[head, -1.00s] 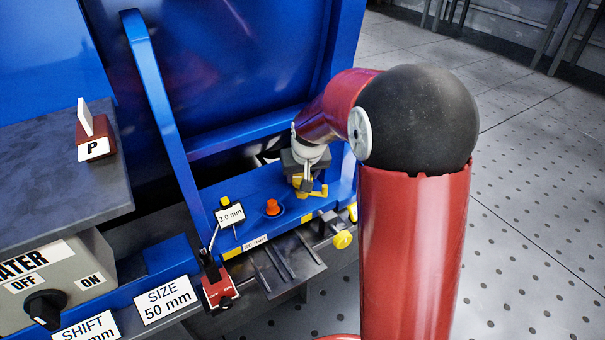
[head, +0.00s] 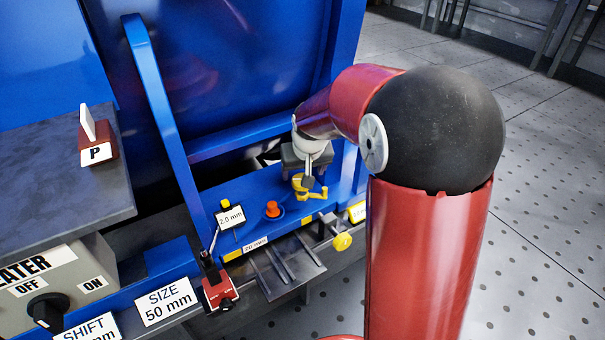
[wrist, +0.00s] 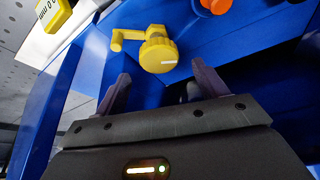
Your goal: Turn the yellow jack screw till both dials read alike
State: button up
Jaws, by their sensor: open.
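The yellow jack screw (head: 317,194), a round knurled head with a crank handle, stands on the blue beam. In the wrist view its head (wrist: 158,55) lies beyond the fingertips, with the crank pointing left. My gripper (head: 308,181) is open just above it; in the wrist view the gripper (wrist: 163,80) has its fingers spread, with nothing between them. The left dial (head: 230,217) reads 2.0 mm. The right dial (head: 357,212), yellow-framed, is partly hidden by my arm and unreadable; the wrist view shows a yellow dial (wrist: 52,14) cut off at the edge.
An orange knob (head: 272,209) sits on the beam left of the jack screw. A red block with a rod (head: 218,288) stands at the front. A yellow knob (head: 343,241) projects below the beam. A blue post (head: 163,120) rises at the left. Floor is open to the right.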

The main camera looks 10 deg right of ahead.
jog(key=shift+v, duration=2.2)
jog(key=shift+s+r+p, duration=0.1)
jog(key=shift+p, duration=0.2)
jog(key=s+r+p, duration=0.3)
jog(key=s+r, duration=0.3)
jog(key=s, duration=0.7)
jog(key=s+r+t+p, duration=0.1)
jog(key=s+r+p, duration=0.2)
jog(key=s+r, duration=0.4)
jog(key=s, duration=0.6)
jog(key=shift+d+p, duration=0.15)
jog(key=shift+p, duration=0.25)
